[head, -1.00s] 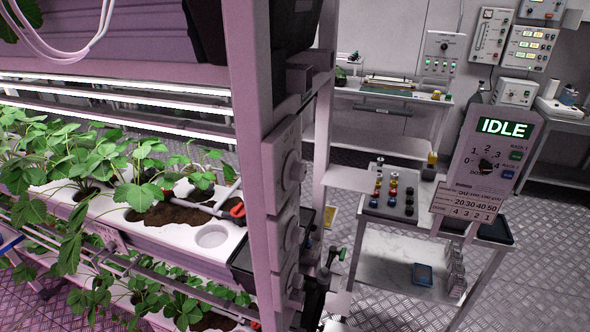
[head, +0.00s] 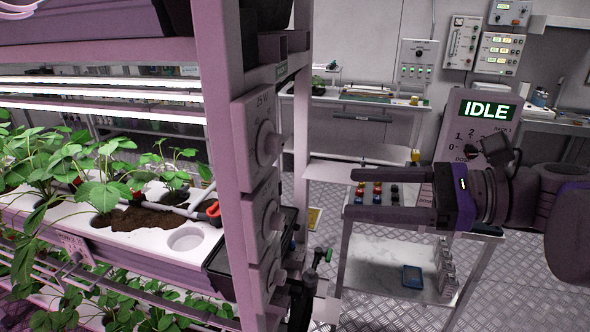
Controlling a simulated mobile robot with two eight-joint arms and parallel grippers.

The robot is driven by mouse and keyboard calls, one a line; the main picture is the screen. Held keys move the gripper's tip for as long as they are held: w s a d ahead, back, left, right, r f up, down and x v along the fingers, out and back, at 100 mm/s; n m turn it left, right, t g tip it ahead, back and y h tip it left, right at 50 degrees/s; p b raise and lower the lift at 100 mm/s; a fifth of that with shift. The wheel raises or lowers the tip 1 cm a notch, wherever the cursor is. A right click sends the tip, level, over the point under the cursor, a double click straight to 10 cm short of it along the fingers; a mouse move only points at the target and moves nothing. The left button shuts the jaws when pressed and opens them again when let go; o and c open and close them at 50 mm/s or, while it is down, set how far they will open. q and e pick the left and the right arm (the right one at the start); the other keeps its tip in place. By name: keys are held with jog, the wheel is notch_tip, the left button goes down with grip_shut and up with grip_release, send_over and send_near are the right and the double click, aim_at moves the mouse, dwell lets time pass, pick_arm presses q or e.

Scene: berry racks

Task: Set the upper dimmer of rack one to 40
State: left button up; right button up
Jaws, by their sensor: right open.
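The rack's end post (head: 222,190) carries a column of dial plates on its right side. The upper dimmer knob (head: 268,145) is a round pale knob on the top plate, seen edge-on. Its pointer and scale are too oblique to read. Two more knobs sit below it, a middle one (head: 273,219) and a lower one (head: 275,275). My right gripper (head: 353,194) comes in from the right, its two dark fingers spread and pointing left towards the knobs. It is empty and apart from the post. My left gripper is not in view.
A console reading IDLE (head: 490,109) stands at the right, partly hidden behind my right arm. A cart (head: 375,250) with small coloured pieces stands behind the gripper. Strawberry plants (head: 60,175) fill the rack's trough at left. The gap between gripper and post looks clear.

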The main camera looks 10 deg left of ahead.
aim_at(281, 145)
notch_tip(281, 145, up, 5)
jog(key=m+y, duration=0.1)
jog(key=y, duration=0.1)
jog(key=a, duration=0.3)
jog(key=w+a, duration=0.1)
jog(key=a, duration=0.6)
jog(key=shift+w+a+f, duration=0.1)
jog(key=shift+w+a, duration=0.05)
jog(key=shift+a, duration=0.15)
grip_shut()
